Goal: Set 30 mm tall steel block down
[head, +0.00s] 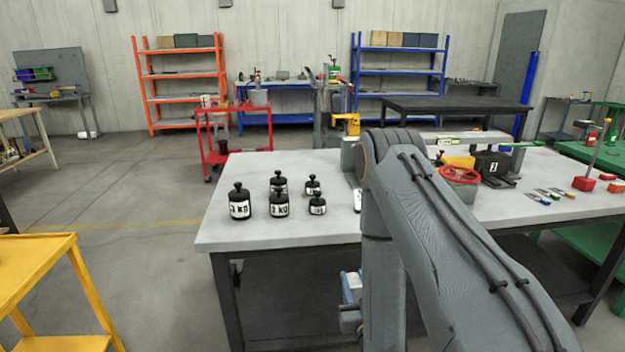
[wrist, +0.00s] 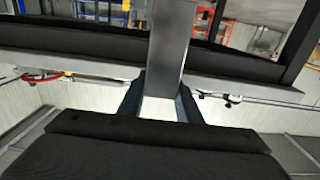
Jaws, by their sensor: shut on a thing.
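In the wrist view my gripper (wrist: 162,92) is shut on the steel block (wrist: 168,45). The block is a plain grey metal piece, with one dark finger on each side. It extends up to the top edge of that view. I cannot tell from it whether the block touches any surface. In the head view my grey arm reaches across the front of the grey workbench (head: 225,228), and neither the held block nor my fingertips can be made out there.
Several black weights (head: 240,203) stand at the bench's left. Right of my arm are a red handwheel (head: 458,174), a yellow block (head: 461,161) and a black box (head: 492,164). Small coloured tools (head: 548,193) lie farther right. A yellow cart (head: 35,262) stands at left.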

